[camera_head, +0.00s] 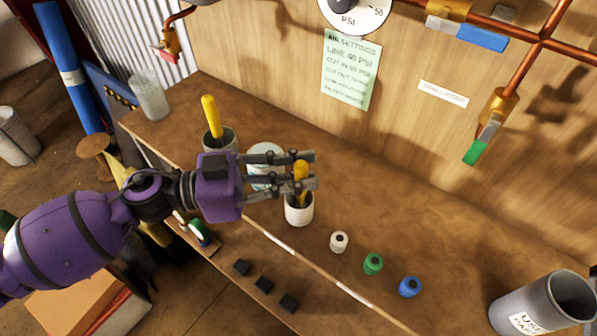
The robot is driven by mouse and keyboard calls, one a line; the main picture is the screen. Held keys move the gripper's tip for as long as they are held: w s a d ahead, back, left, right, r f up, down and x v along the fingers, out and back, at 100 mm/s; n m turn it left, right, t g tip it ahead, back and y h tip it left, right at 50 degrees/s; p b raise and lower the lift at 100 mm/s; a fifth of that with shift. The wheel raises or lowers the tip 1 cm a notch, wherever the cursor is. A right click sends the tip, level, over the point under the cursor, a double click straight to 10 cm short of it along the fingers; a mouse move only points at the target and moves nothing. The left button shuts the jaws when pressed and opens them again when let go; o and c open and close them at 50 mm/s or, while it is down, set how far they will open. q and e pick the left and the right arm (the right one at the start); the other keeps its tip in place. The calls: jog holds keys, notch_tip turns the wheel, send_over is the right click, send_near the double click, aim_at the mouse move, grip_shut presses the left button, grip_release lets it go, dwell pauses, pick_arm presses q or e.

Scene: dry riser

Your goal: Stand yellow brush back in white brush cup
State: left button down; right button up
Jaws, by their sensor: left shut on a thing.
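The yellow brush (300,170) stands roughly upright between the fingers of my left gripper (307,172), which is shut on it. The white brush cup (299,214) is on the brown bench directly below the gripper. The lower end of the brush shows at the mouth of the cup and seems to be inside it. I cannot tell whether it touches the bottom. The fingers cover part of the brush handle. My right gripper is not in view.
A grey cup (222,141) with another yellow handle (211,112) and a pale container (264,156) stand behind my gripper. White (339,242), green (373,264) and blue (410,286) small pots stand right. A grey bin (545,304) is at far right. The bench (440,235) between is clear.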

pick_arm(q)
jog(key=c, duration=1.6)
grip_release()
jog(key=a, duration=0.4)
jog(key=s+a, duration=0.1)
jog(key=a, duration=0.3)
jog(key=s+a, duration=0.1)
jog(key=a, duration=0.2)
jog(key=shift+a, duration=0.4)
jog(key=shift+a, duration=0.1)
